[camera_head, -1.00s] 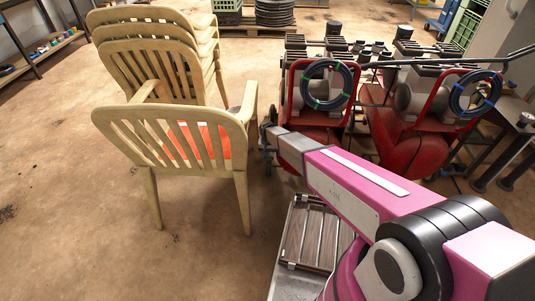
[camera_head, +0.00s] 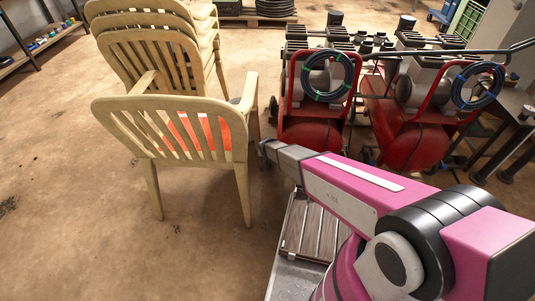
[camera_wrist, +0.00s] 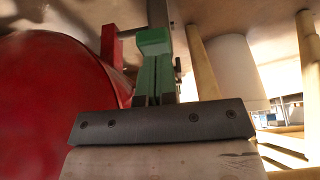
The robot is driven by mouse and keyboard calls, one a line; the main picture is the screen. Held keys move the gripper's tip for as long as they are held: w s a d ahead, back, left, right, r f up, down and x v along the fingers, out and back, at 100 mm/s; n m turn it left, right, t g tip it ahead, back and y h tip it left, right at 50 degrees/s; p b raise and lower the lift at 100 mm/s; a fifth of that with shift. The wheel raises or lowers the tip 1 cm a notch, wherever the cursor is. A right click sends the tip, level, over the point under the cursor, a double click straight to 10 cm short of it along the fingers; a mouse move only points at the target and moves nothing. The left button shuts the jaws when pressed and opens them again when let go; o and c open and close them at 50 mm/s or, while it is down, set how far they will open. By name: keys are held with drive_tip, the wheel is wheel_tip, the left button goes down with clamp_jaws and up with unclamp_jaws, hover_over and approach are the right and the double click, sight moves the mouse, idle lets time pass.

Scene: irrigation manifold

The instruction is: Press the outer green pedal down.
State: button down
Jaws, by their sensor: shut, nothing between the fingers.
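In the head view my gripper (camera_head: 266,150) is low between the nearest chair and the left red tank machine. Only its dark end shows there, and its fingers are too small to tell apart. In the wrist view my gripper (camera_wrist: 154,88) is shut and empty beyond a dark screwed plate. A green block (camera_wrist: 154,42) lies in line with the fingers. I cannot tell whether it is the outer pedal or part of the fingertips, nor whether anything is touching. No green pedal can be made out in the head view.
The beige chair (camera_head: 170,128) stands close left of my gripper, with stacked chairs behind. A red tank (camera_head: 310,135) is just right of it and fills the left of the wrist view (camera_wrist: 55,100). A second red machine (camera_head: 415,140) stands further right. Open floor (camera_head: 70,210) lies at left.

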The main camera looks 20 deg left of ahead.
drive_tip(key=shift+s+f, duration=0.25)
drive_tip(key=shift+f, duration=0.45)
drive_tip(key=shift+d, duration=0.1)
drive_tip(key=v, duration=1.3)
drive_tip(key=shift+s, duration=0.3)
